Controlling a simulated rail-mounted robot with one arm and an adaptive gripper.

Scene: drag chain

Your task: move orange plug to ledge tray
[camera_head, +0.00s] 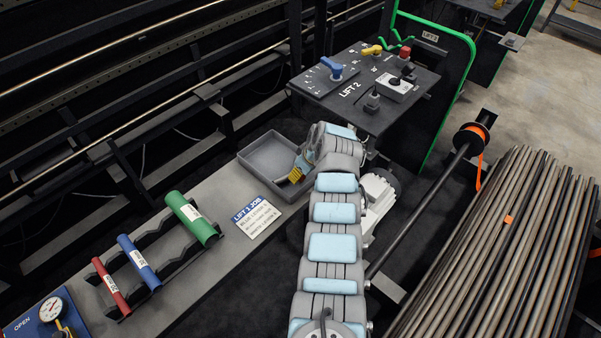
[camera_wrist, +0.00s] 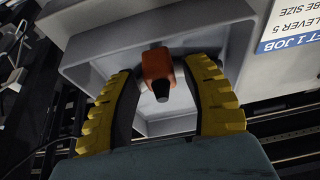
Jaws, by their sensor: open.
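The grey ledge tray (camera_head: 262,176) is an open shallow box on the ledge. Its wall (camera_wrist: 85,50) also fills much of the wrist view. My gripper (camera_head: 297,172), with yellow-backed fingers, is at the tray's right side in the head view. In the wrist view, the orange plug (camera_wrist: 157,66) with its dark tip lies between the fingertips of my open gripper (camera_wrist: 160,72). A gap shows on each side of the plug. The plug appears against the tray's inside; I cannot tell whether it touches the floor. The plug is not visible in the head view.
A LIFT 1 JOB card (camera_head: 257,217) lies beside the tray. Green (camera_head: 194,219), blue (camera_head: 139,263) and red (camera_head: 111,285) cylinders rest in a rack to the left. The LIFT 2 panel (camera_head: 350,92) stands behind, with levers and knobs. Long rods (camera_head: 490,250) fill the right.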

